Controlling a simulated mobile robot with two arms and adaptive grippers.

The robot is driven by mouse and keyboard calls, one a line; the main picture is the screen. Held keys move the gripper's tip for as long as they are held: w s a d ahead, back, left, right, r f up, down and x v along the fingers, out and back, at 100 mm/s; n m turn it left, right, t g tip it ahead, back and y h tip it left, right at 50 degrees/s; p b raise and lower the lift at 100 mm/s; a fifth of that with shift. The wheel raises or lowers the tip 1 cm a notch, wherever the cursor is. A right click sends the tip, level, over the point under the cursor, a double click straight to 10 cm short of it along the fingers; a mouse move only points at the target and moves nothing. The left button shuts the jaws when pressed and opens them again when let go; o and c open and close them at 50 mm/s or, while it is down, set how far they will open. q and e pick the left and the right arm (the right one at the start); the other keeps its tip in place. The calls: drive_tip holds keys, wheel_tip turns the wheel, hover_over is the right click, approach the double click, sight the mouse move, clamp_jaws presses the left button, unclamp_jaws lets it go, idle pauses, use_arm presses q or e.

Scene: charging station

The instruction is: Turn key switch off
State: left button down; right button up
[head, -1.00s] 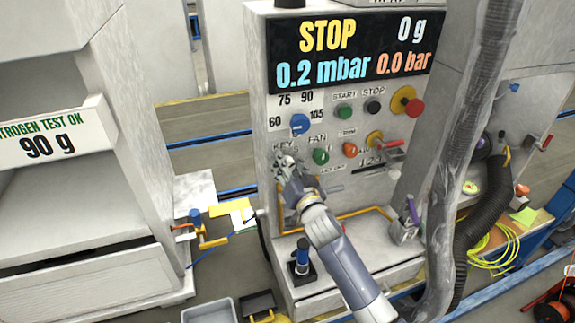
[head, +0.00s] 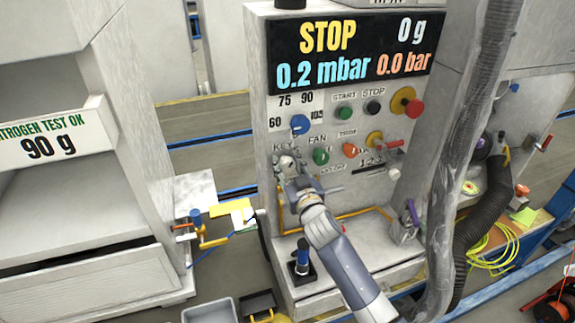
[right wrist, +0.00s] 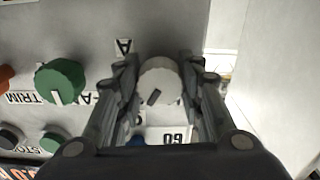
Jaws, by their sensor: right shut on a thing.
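The key switch is a round pale grey knob (right wrist: 160,82) with a dark slot mark in the right wrist view. It sits under the KEY label on the charging station panel, at its left side. My right gripper (right wrist: 163,92) has one finger on each side of the knob and is shut on it. In the head view my right gripper (head: 288,168) reaches the panel from below and largely hides the knob. My left gripper is in neither view.
The green FAN knob (head: 321,156) is just right of my gripper, and the blue knob (head: 299,124) is above it. The orange TRIM knob (head: 351,150) is farther right. A grey hose (head: 465,150) hangs in front of the panel's right side.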

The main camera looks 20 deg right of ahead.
drive_tip(key=n, duration=0.5)
drive_tip(key=shift+n, duration=0.4)
idle(0.4)
drive_tip(key=o, duration=1.1)
drive_tip(key=shift+s, duration=0.15)
drive_tip(key=s, duration=1.1)
drive_tip(key=shift+s+d, duration=0.2)
drive_tip(key=shift+s, duration=0.2)
